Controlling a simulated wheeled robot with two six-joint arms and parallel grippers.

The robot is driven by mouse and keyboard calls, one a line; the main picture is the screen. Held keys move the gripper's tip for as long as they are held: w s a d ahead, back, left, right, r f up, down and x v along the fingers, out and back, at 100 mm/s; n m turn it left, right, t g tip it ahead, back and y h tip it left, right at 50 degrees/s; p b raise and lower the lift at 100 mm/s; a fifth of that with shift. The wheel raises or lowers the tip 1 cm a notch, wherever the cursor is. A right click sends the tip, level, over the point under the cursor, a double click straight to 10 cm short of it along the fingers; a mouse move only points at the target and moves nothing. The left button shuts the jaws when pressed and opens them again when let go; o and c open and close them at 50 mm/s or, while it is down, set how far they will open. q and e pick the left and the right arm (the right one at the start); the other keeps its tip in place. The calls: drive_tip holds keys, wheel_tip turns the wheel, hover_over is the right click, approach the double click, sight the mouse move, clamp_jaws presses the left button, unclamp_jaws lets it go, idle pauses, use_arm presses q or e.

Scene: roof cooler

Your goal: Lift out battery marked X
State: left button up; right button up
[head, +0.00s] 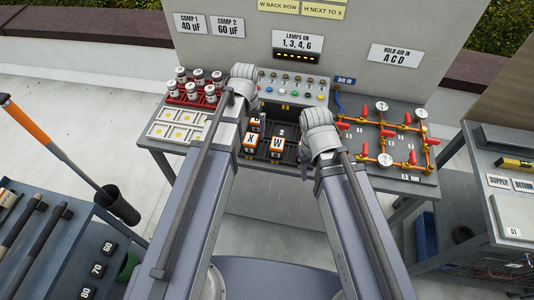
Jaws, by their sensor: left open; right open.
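The right one is the battery marked W (277,143). The left battery (250,139) has a small mark that looks like X, but I cannot read it surely. Another block, partly hidden, shows just behind it. My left gripper (247,108) is behind and left of the batteries, open, with its fingers mostly hidden by my own arm. My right gripper (305,160) is right of the rack, pointing down, open; its fingers are small and dark. Neither holds a battery.
Red-racked canisters (190,92) and a white tray (178,126) are at left. A panel of coloured buttons (293,90) stands behind the rack. Yellow pipes with red valves and gauges (385,135) fill the right. A sign reads "H NEXT TO X" (323,9).

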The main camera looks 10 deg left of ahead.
sight(251, 138)
use_arm(q)
drive_tip(key=shift+w+d+f, duration=0.15)
drive_tip(key=shift+w+f, duration=0.1)
drive_tip(key=shift+w, duration=0.1)
use_arm(e)
drive_tip(key=shift+s+d+f, duration=0.15)
drive_tip(key=shift+d+f, duration=0.1)
drive_tip(key=shift+d, duration=0.15)
use_arm(q)
wheel_tip(251, 138, down, 3)
drive_tip(key=b, duration=0.2)
drive_tip(key=shift+r+b, duration=0.2)
drive_tip(key=shift+b, duration=0.2)
drive_tip(key=f+b, duration=0.5)
drive_tip(key=shift+w+f, duration=0.1)
drive_tip(key=shift+w, duration=0.2)
use_arm(e)
wheel_tip(251, 138, down, 8)
drive_tip(key=shift+r, duration=0.2)
use_arm(q)
clamp_jaws()
